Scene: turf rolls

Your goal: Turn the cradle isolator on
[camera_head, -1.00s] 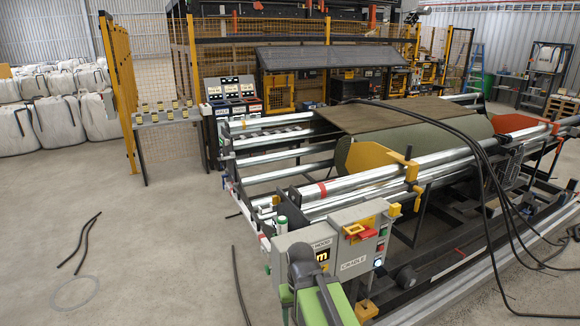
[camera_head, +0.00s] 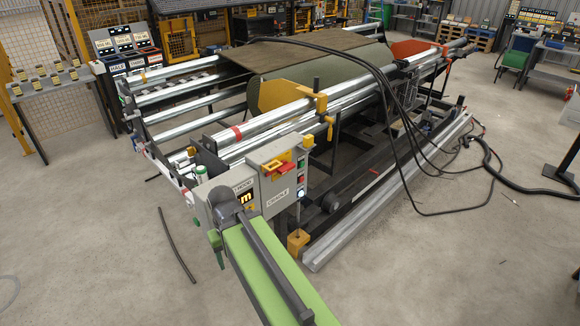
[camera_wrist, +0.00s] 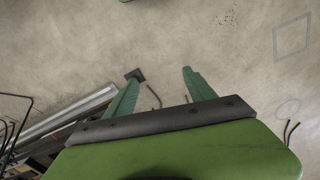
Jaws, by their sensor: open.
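The cradle isolator (camera_head: 281,167) is a red handle on a yellow plate, on the front of a grey control box marked CRADLE (camera_head: 278,198). The handle appears to lie roughly level; its exact setting is too small to tell. My green arm reaches toward the box from below in the head view, and its grey joint covers part of the neighbouring panel with the yellow display. In the wrist view my gripper (camera_wrist: 161,73) is open and empty, its two green fingers spread over bare concrete floor. The isolator is not seen in the wrist view.
The turf roll machine (camera_head: 330,90) with long metal rollers stands behind the box. Black hoses (camera_head: 398,120) hang over its right side. A yellow block (camera_head: 298,240) stands low beside the box. A dark cable (camera_head: 177,245) lies on the open floor at left.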

